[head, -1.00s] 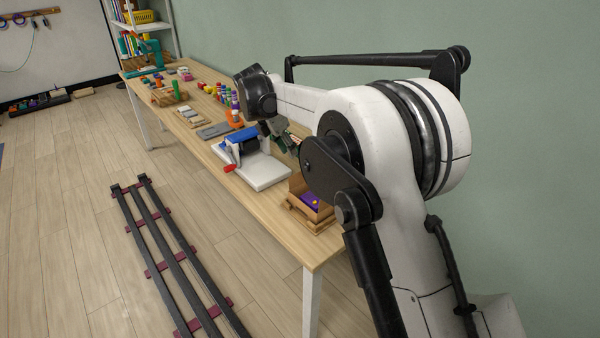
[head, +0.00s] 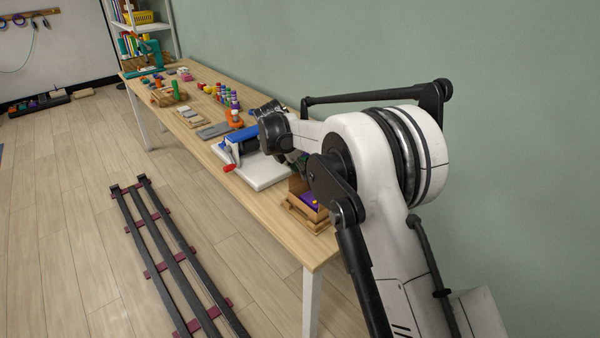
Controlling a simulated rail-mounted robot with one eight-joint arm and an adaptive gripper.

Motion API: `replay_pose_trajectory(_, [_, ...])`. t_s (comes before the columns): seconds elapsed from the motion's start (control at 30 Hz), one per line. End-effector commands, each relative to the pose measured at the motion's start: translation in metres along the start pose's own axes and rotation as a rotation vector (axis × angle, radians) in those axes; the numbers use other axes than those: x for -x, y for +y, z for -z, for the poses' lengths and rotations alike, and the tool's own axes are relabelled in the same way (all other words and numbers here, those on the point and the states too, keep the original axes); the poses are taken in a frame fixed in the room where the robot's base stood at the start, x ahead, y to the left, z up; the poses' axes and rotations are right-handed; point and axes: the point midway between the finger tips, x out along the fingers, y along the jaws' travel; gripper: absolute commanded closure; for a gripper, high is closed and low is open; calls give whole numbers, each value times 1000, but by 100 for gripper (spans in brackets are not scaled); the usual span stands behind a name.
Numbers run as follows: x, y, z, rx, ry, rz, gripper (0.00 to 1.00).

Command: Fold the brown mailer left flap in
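The brown mailer (head: 313,214) is a small open box near the front end of the workbench, with purple and a little yellow showing inside. A brown panel stands up at its back left; I cannot tell which flap it is. My gripper (head: 298,163) is small and dark, just above and behind the box, below the black wrist joint. My arm hides most of it and the right side of the mailer. I cannot see whether the fingers are open or touch the box.
A white-based machine with a blue top (head: 243,136) and red handle stands just left of the mailer on the workbench (head: 249,202). An orange holder (head: 235,119) and colored bottles stand behind it. Bare tabletop lies in front. Floor rails (head: 172,255) run alongside.

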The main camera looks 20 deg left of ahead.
Motion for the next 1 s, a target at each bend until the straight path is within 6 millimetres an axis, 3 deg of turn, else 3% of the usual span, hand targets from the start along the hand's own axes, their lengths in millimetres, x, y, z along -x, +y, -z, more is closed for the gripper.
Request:
replay_pose_trajectory(0.07, [0, 0, 0, 0, 0, 0, 79])
replay_pose_trajectory(0.23, [0, 0, 0, 0, 0, 0, 100])
replay_pose_trajectory(0.67, [0, -2, 0, -8, 0, -20, 100])
replay_pose_trajectory(1.0, [-2, -12, 1, -76, 0, -179, 100])
